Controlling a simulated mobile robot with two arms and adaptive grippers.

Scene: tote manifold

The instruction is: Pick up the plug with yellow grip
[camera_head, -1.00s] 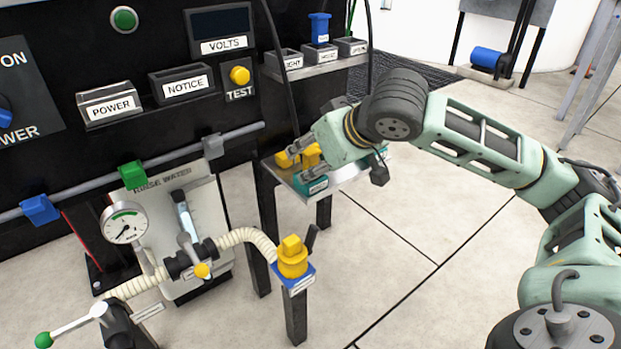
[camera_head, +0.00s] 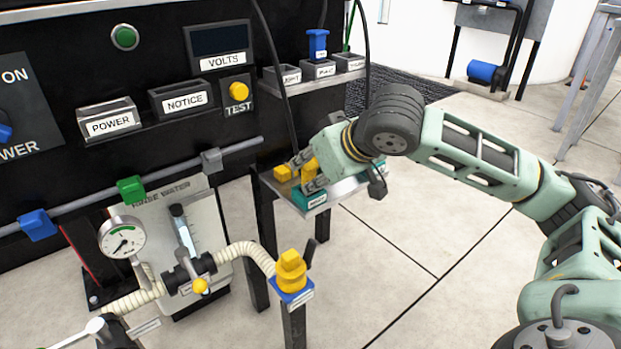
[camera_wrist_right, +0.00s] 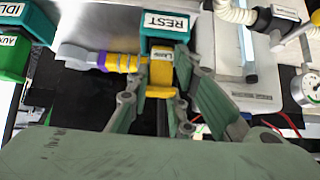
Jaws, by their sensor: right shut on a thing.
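The plug with yellow grip (camera_head: 310,168) is at the small shelf's end in the head view. In the right wrist view its yellow block (camera_wrist_right: 160,78), labelled LAMP, sits between my right fingers, with a yellow, purple and grey barrel reaching left. My right gripper (camera_head: 305,174) is shut on this block; it also shows in the wrist view (camera_wrist_right: 160,88). The teal REST holder (camera_wrist_right: 170,22) is right beside the plug; it also shows in the head view (camera_head: 312,198). I cannot tell whether the plug touches it. My left gripper is not in view.
Another yellow plug-like piece (camera_head: 291,270) stands on a blue base on a post in front. A black cable hangs near my right gripper. Labelled sockets with a blue plug (camera_head: 318,45) are on the shelf behind. Floor to the right is open.

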